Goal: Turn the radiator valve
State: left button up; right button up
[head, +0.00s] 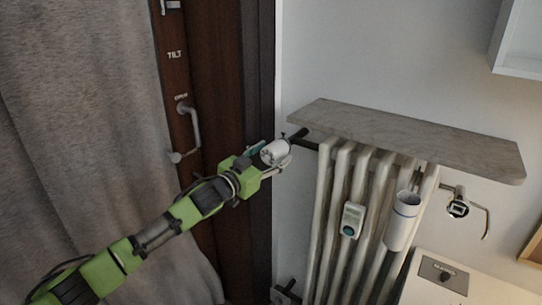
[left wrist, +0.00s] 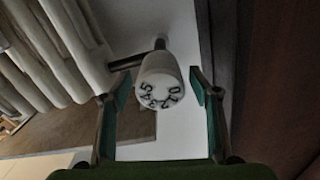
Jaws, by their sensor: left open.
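The white radiator valve knob (head: 274,152) sits at the end of a dark pipe at the radiator's upper left. In the left wrist view the knob (left wrist: 161,80) faces me, with dark numbers on its end. My left gripper (head: 268,158) is at the knob. In the left wrist view its two fingers (left wrist: 158,95) are open, one on each side of the knob, with a gap visible on both sides. The white ribbed radiator (head: 330,200) stands against the wall. My right gripper is in neither view.
A marble shelf (head: 410,138) lies over the radiator. A white cylinder (head: 402,222) and a small meter (head: 352,219) hang on its front. A dark wooden door frame (head: 258,70) and grey curtain (head: 85,130) are at the left. A white box (head: 465,290) is at lower right.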

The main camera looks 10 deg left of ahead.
pick_arm(q)
jog(key=c, duration=1.1)
jog(key=shift+r+m+p, duration=0.1)
jog(key=shift+m+p, duration=0.6)
jog(key=shift+m, duration=0.2)
jog(key=shift+m+p, duration=0.6)
jog(key=shift+m, duration=0.6)
jog(key=shift+m+p, duration=0.75)
jog(key=shift+m, duration=1.45)
